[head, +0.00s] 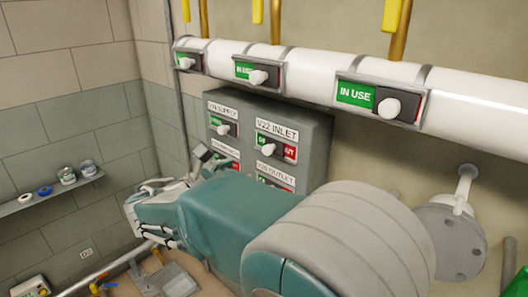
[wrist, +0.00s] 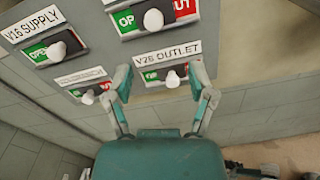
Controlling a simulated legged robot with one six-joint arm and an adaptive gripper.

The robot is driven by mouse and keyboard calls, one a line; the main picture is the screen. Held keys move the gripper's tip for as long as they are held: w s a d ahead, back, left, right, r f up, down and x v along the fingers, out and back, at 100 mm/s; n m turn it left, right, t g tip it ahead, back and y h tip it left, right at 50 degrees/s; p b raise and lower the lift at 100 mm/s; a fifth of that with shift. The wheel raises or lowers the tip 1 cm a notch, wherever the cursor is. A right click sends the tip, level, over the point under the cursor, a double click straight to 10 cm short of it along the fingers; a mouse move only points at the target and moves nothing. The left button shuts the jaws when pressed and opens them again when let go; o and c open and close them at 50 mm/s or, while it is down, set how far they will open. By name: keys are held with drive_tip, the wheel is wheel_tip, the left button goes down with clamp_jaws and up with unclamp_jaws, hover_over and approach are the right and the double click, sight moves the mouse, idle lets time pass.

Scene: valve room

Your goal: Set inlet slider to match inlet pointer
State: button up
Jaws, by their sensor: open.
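The V22 INLET slider (head: 268,150) is at the upper right of the grey panel box (head: 318,125) in the head view. Its white knob stands between a green field on the left and a red field on the right. It also shows at the top of the wrist view (wrist: 153,19), cut by the frame edge. My gripper (wrist: 160,78) is open and empty, below the inlet slider in the wrist view. The V26 OUTLET slider knob (wrist: 172,79) appears between its fingers; I see no grip on it. I cannot tell which thing is the inlet pointer.
The V16 SUPPLY slider (wrist: 57,51) and another slider (wrist: 88,96) are to the left. Above the panel runs a white pipe (head: 320,75) with several IN USE sliders and yellow handles (head: 396,14). A shelf (head: 50,195) with small items is on the left wall.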

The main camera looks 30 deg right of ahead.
sight(264, 152)
drive_tip(key=x, duration=1)
drive_tip(key=shift+w+d+r, duration=0.2)
drive_tip(key=shift+w+r, duration=0.15)
drive_tip(key=shift+w, duration=0.1)
